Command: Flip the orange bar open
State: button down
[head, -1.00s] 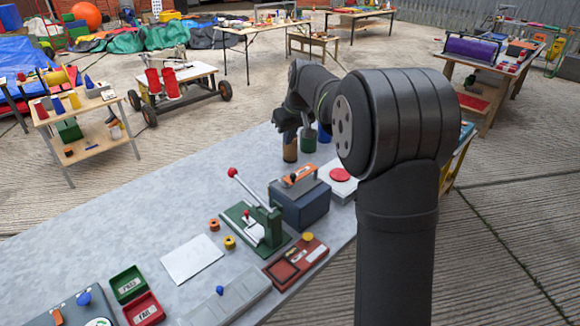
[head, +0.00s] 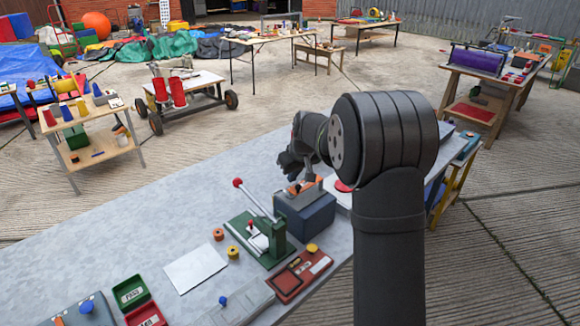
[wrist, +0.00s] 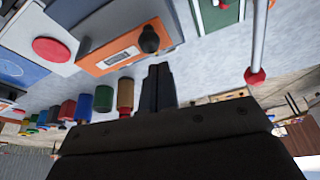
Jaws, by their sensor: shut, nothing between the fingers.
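The orange bar (head: 300,187) lies along the top of a blue-grey box (head: 306,216) and looks closed, though my gripper partly covers it. In the wrist view, the orange bar (wrist: 112,55) has a small white display and a black knob (wrist: 148,39) at one end. My gripper (head: 288,172) is just above the bar's far side in the head view. In the wrist view, my gripper (wrist: 158,68) has its fingers together and empty, close to the knob end. I cannot tell whether the fingertips touch it.
A green lever press (head: 260,238) with a red-knobbed lever stands close in front of the box. A red disc (head: 342,186) is beside the box. Several coloured jars (wrist: 103,98) stand behind the box.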

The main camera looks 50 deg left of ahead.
jog(key=shift+s+d, duration=0.15)
jog(key=shift+d, duration=0.4)
jog(key=shift+d+n, duration=0.3)
